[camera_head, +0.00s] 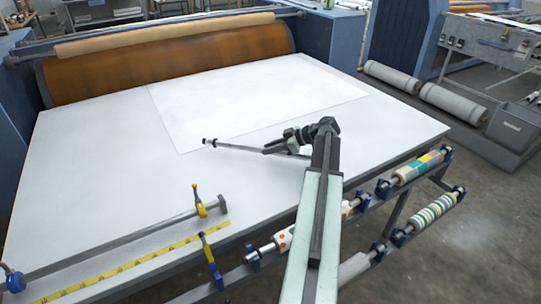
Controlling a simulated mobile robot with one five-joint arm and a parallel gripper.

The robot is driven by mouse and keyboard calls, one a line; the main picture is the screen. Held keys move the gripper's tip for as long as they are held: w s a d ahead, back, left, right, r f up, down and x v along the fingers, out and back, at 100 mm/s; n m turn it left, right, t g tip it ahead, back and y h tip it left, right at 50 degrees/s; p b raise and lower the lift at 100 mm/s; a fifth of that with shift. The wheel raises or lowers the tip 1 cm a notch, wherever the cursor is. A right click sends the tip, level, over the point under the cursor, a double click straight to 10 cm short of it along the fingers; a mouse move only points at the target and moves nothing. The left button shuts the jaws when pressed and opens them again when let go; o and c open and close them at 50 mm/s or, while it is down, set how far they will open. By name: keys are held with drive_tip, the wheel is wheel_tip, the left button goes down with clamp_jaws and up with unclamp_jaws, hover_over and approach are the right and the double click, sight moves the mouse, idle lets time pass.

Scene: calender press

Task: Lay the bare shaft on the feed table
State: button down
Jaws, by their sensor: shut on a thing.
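The bare shaft (235,147) is a thin grey rod with a dark end at its left. It is over the middle of the white feed table (110,150), near the front edge of a large white sheet. My gripper (268,149) is shut on the shaft towards its right part, with my arm reaching in from the front. The shaft's right end is partly hidden by my arm. I cannot tell whether the shaft touches the table or is just above it.
A clamp bar (130,238) with yellow-handled clamps and a yellow tape measure (140,262) lie along the table's front left. Patterned rolls (420,168) hang on a rack below the front edge. A brown roller (170,68) stands behind. The table's left middle is clear.

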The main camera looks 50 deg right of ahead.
sight(270, 162)
drive_tip(key=shift+w+d, duration=0.15)
drive_tip(key=f+b, duration=0.4)
drive_tip(key=shift+w+d, duration=0.1)
drive_tip(key=shift+w, duration=0.1)
drive_tip(key=shift+r, duration=0.25)
drive_tip(key=shift+f, duration=0.15)
drive_tip(key=c, duration=1.3)
unclamp_jaws()
